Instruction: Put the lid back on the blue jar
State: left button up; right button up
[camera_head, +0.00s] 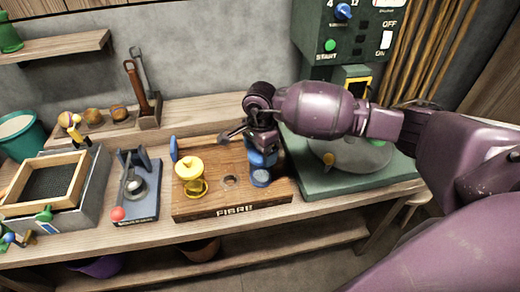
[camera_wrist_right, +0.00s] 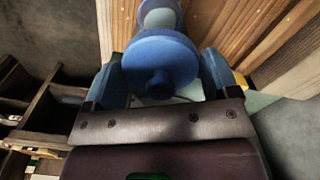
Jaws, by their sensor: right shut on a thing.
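The blue jar (camera_head: 261,179) stands upright at the right end of the wooden board marked FIBRE (camera_head: 218,203). My right gripper (camera_head: 262,146) is above the jar and shut on the blue lid (camera_head: 262,159). In the right wrist view the round lid (camera_wrist_right: 160,60) with its knob sits between the two blue finger pads of the gripper (camera_wrist_right: 162,84). Part of the jar (camera_wrist_right: 160,14) shows beyond the lid. The lid is over or very near the jar's mouth; I cannot tell whether they touch. My left gripper is not in view.
A yellow jar (camera_head: 190,178) stands on the board's left part, with a round hollow (camera_head: 230,181) between the jars. A green base (camera_head: 345,185) with a grey disc lies right. A dark blue stand (camera_head: 138,190) and a framed screen (camera_head: 45,185) are left.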

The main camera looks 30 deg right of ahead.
dwell(0.3)
jog(key=o, duration=0.8)
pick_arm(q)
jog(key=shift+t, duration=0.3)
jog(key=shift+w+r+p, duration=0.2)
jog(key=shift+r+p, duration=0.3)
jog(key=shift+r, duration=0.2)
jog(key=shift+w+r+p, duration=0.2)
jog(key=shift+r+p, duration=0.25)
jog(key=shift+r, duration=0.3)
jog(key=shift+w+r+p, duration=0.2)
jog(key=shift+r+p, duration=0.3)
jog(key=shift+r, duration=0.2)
pick_arm(e)
jog(key=shift+r, duration=3.5)
jog(key=shift+c, duration=0.3)
grip_shut()
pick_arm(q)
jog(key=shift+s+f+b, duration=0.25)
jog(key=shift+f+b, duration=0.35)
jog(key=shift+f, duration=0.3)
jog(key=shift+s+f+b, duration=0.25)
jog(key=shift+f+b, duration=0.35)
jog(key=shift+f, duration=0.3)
pick_arm(e)
jog(key=shift+f, duration=2.25)
